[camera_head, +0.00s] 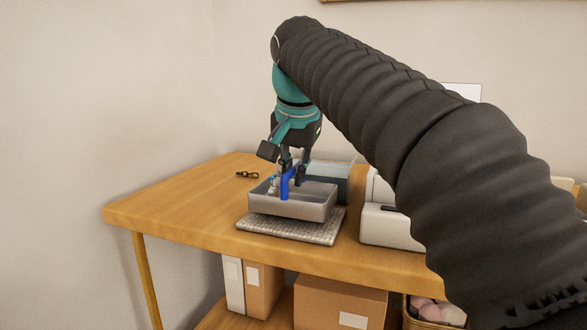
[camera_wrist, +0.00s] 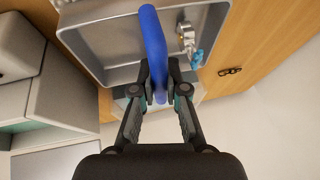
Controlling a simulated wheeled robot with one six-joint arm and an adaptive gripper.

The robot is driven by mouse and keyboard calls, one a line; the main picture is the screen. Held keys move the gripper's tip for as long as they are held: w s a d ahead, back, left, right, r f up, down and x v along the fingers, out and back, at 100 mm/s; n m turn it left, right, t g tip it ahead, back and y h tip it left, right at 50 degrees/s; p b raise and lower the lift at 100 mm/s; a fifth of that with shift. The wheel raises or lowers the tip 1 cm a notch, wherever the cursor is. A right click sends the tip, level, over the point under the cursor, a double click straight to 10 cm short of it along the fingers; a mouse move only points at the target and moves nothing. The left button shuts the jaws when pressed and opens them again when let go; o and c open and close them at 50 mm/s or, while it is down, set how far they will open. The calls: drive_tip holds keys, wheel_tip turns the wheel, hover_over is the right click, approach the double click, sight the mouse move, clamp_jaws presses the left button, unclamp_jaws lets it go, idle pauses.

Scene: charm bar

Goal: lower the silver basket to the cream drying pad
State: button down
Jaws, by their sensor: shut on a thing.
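The silver basket (camera_head: 318,210) is a shallow grey tray with a blue handle (camera_head: 285,184) rising from it. It hangs level over the cream drying pad (camera_head: 290,234), which shows as a textured mat at its front and right. The gap under it looks small; I cannot tell whether they touch. My gripper (camera_head: 287,170) points down, shut on the blue handle. In the wrist view, my gripper (camera_wrist: 158,88) has the handle (camera_wrist: 153,42) between its fingers, and the basket (camera_wrist: 100,40) is at the top. A small metallic and light-blue item (camera_wrist: 187,40) lies in the basket.
A blue-grey open container (camera_head: 343,183) stands right behind the basket. A white appliance (camera_head: 388,226) stands close to the pad's right. A small dark item (camera_head: 247,175) lies at the back left. The wooden table (camera_head: 165,205) is clear on the left.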

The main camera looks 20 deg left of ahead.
drive_tip(key=shift+f, duration=0.1)
idle(0.3)
drive_tip(key=shift+f+b, duration=0.65)
drive_tip(key=shift+f, duration=0.2)
drive_tip(key=shift+r+p, duration=0.25)
drive_tip(key=shift+p, duration=0.2)
drive_tip(key=shift+f, duration=0.25)
idle(0.6)
drive_tip(key=c, duration=1.1)
unclamp_jaws()
drive_tip(key=shift+v, duration=5.95)
